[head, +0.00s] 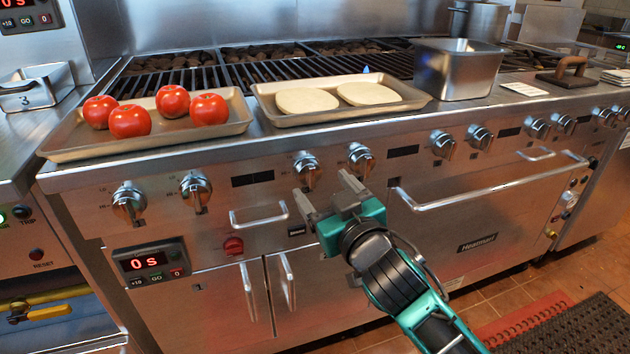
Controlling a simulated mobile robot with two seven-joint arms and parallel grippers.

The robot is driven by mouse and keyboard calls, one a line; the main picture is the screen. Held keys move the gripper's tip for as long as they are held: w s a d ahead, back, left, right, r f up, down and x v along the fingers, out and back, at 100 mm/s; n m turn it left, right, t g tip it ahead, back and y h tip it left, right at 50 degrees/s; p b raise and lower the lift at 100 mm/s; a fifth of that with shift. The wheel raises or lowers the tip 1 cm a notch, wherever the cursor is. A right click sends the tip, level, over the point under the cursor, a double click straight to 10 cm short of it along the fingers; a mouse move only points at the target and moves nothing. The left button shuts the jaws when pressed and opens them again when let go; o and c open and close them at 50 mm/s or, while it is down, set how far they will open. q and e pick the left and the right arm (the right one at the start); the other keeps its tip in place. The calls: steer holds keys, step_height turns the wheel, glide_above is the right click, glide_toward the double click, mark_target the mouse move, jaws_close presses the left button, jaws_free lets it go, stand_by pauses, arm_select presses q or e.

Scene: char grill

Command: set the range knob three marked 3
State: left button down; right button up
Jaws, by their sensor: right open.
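A row of steel range knobs runs along the front panel of the range. The third knob from the left (307,169) is round metal and sits below the flatbread tray. The markings around it are too small to read, so I cannot tell its number or setting. My right gripper (321,182) is open and empty. Its two fingers point up toward the panel, just below and to the right of this knob in the picture, one finger near its lower edge. I cannot tell whether they touch it. My left gripper is out of view.
The fourth knob (361,158) is close to the right finger. A tray of tomatoes (75,142) and a tray of flatbreads (290,118) lie on the ledge above. A long oven handle (490,186) juts out at right, and a small door handle (259,216) at lower left.

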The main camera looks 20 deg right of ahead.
mark_target(314, 178)
steer(key=shift+w+a+b, duration=0.15)
steer(key=shift+w+b, duration=0.05)
steer(key=shift+w, duration=0.95)
steer(key=shift+w+a+b, duration=0.1)
steer(key=shift+w+b, duration=0.05)
steer(key=shift+w, duration=0.95)
steer(key=shift+c, duration=0.2)
